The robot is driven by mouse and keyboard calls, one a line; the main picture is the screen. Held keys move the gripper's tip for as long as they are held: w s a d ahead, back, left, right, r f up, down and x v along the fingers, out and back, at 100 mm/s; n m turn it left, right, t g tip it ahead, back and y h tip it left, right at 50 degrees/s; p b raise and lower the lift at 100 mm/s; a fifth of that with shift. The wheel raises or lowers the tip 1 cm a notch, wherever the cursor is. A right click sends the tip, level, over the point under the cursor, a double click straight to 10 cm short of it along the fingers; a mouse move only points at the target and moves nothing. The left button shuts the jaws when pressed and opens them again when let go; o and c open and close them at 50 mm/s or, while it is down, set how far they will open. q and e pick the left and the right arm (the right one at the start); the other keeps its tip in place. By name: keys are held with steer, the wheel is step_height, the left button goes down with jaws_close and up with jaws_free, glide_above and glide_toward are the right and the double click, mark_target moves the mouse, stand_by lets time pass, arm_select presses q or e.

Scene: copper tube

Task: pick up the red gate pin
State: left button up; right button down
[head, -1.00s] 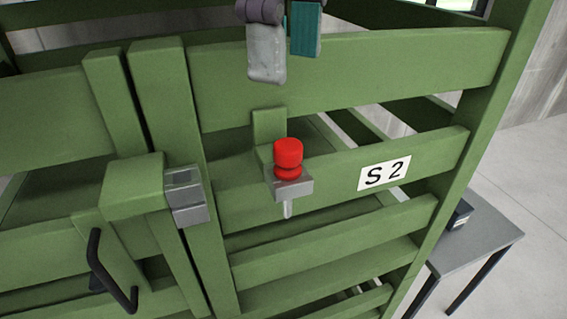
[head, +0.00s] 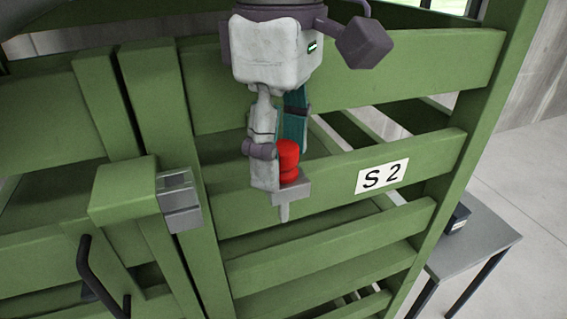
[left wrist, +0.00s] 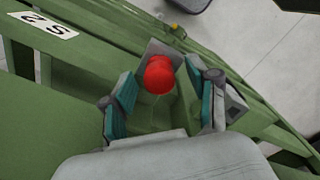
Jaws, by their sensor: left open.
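The red gate pin (head: 288,162) stands upright in a grey bracket (head: 291,188) on the green gate, left of the "S 2" label; its grey tip shows below the bracket. My left gripper (head: 277,168) is open, with its fingers around the pin's red head. In the head view the near finger partly covers the head's left side. In the left wrist view the red head (left wrist: 159,75) lies between the two teal-padded fingers (left wrist: 165,100), with gaps on both sides. My right gripper is not in view.
A grey latch block (head: 179,200) and a black handle (head: 100,280) are on the gate to the left. The "S 2" label (head: 382,177) is on a slat to the right. A grey table (head: 480,245) stands at the right. Green slats surround the pin.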

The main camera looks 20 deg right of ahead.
arm_select(q)
steer(key=shift+c, duration=0.3)
jaws_close()
steer(key=shift+r, duration=0.15)
steer(key=shift+r, duration=0.55)
step_height(320, 180, up, 6)
steer(key=shift+r, duration=0.25)
step_height(320, 180, up, 20)
steer(key=p, duration=1.4)
